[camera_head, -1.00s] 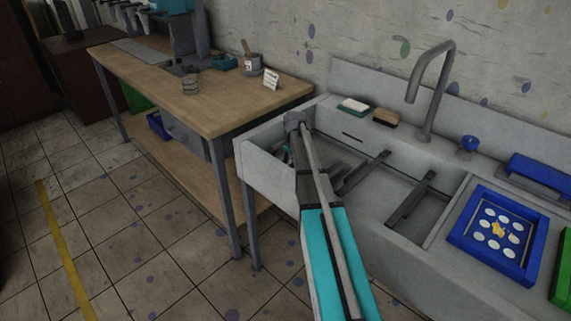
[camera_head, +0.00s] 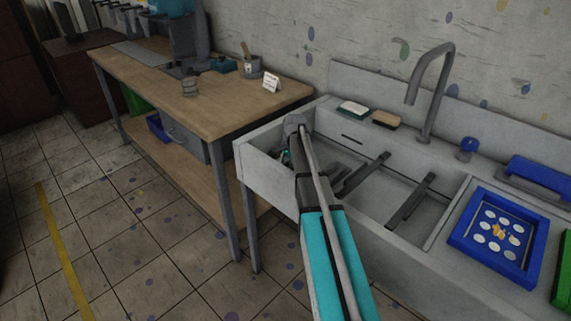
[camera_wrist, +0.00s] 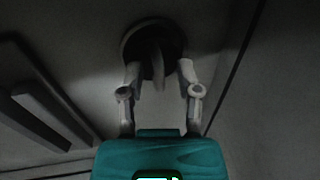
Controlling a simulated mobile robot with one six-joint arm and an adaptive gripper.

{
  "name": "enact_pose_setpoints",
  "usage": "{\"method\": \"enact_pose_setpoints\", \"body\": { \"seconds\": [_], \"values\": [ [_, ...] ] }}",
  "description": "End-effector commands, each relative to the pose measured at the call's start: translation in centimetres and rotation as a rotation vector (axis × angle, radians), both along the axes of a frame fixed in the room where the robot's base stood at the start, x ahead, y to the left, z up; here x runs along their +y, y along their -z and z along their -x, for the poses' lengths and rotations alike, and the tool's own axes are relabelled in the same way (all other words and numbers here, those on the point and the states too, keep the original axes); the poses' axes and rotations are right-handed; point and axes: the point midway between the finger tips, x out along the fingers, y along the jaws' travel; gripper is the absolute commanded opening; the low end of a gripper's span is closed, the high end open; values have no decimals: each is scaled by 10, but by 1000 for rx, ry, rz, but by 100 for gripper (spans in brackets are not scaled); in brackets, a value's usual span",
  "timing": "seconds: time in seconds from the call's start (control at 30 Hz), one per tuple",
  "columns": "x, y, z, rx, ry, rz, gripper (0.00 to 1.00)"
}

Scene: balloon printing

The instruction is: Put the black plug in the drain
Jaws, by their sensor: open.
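My gripper (camera_wrist: 160,76) is open, low in the left basin of the grey sink (camera_head: 268,172). In the wrist view its two fingers stand apart on either side of a grey upright tab (camera_wrist: 157,62). The tab stands in front of a dark round shape (camera_wrist: 137,38) on the basin floor. This looks like the black plug at the drain, but I cannot tell plug from drain opening or whether the plug is seated. Neither finger clearly touches the tab. In the head view my arm hides the plug and drain, and most of the gripper.
Dark bars (camera_head: 362,174) lie across the sink, and a second pair (camera_head: 410,201) is farther right. A faucet (camera_head: 433,90), a sponge (camera_head: 353,108) and a brush (camera_head: 386,119) are on the back ledge. A blue tray (camera_head: 474,252) sits at the right. A wooden table (camera_head: 225,108) stands left.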

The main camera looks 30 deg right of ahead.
Motion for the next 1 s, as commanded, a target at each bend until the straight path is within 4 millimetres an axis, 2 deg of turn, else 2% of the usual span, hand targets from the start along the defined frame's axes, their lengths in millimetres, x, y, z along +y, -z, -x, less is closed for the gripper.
{"method": "enact_pose_setpoints", "body": {
  "seconds": [0.37, 1.0],
  "values": [
    [-1, -13, 2, 0, 0, 0, 44],
    [-5, -66, 12, 0, 1, 0, 44]
  ]
}}
